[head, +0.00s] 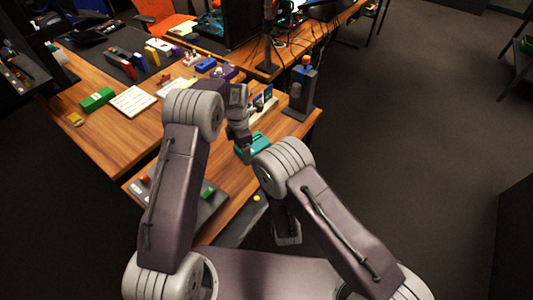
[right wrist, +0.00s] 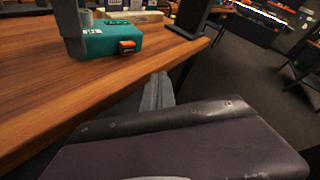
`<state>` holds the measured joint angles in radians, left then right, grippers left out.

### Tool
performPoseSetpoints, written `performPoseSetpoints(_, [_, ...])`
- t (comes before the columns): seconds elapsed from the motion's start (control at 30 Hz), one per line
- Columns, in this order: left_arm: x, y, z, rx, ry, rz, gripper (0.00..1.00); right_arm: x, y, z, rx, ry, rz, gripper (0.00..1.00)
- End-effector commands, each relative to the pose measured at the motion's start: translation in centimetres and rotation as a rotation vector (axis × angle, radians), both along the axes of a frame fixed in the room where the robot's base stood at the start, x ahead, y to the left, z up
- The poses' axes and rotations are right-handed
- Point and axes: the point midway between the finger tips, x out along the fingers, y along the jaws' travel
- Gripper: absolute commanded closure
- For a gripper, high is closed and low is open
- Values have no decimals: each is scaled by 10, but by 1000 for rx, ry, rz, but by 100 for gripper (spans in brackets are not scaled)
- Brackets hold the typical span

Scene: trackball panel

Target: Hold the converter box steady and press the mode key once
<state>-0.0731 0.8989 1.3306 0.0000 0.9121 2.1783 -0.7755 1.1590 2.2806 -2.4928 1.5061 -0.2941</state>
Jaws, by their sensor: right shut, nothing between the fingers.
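The converter box, a teal box (head: 262,143), lies on the wooden table near its right edge, partly hidden by my arms. In the right wrist view the teal box (right wrist: 105,42) shows an orange block (right wrist: 127,46) at its near right corner and green parts (right wrist: 117,22) on top. I cannot tell which part is the mode key. My left gripper (head: 246,152) is down at the box's left end; its grey finger (right wrist: 74,32) overlaps the box, but its grip is unclear. My right gripper (right wrist: 158,88) is shut and empty, beyond the table edge and apart from the box.
A dark stand (head: 301,92) with an orange top stands behind the box at the table's right edge. A green block (head: 97,99) and a white keypad (head: 132,101) lie to the left. Open floor (head: 410,110) is on the right.

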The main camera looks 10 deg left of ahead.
Motion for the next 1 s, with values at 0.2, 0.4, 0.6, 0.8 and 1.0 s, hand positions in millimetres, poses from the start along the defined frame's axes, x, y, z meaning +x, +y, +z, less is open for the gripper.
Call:
performPoseSetpoints(0.2, [0, 0, 0, 1, -1, 0, 69, 21, 25, 1, 4, -2, 1, 100])
performPoseSetpoints(0.4, [0, 0, 0, 1, -1, 0, 69, 34, 38, 0, 1, 0, 0, 100])
performPoseSetpoints(0.6, [0, 0, 0, 0, 0, 0, 69, 38, 43, 0, 0, 0, 1, 100])
performPoseSetpoints(0.8, [0, 0, 0, 0, 0, 0, 69, 38, 43, 0, 0, 0, 1, 100])
performPoseSetpoints(1.0, [0, 0, 0, 0, 0, 0, 69, 38, 43, 0, 0, 0, 1, 100])
